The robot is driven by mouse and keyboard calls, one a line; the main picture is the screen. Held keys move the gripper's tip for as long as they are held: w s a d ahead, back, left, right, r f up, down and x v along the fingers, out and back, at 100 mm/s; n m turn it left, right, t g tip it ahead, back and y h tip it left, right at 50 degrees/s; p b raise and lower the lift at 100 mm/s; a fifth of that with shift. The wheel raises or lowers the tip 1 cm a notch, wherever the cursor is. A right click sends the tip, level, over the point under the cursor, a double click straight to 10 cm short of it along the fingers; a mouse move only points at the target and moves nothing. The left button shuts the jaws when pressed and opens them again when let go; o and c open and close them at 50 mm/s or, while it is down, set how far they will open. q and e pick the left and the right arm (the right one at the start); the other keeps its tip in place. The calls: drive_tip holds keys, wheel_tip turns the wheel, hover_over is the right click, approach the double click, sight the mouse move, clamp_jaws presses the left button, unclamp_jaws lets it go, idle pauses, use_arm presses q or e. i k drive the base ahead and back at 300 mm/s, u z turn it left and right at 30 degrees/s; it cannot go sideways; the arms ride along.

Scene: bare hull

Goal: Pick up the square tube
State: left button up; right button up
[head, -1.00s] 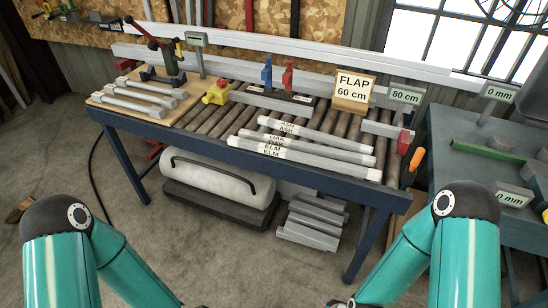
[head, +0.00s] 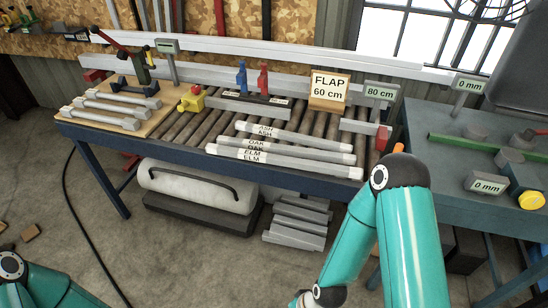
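Three long pale tubes with flat sides lie side by side on the roller table. The back one is the ASH tube (head: 310,140), the middle one the OAK tube (head: 312,156) and the front one the ELM tube (head: 310,167). Their labels do not say which one is the square tube. My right arm rises at the right and bends down in front of the table, its far end leaving the bottom edge. My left arm shows only in the bottom left corner. Neither gripper's fingers show. Both grippers are away from the tubes.
A grey bench (head: 425,125) with a green bar (head: 475,143) stands right. Grey bars (head: 295,228) lie below.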

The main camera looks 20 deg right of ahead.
sight(353, 172)
drive_tip(key=i, duration=0.9)
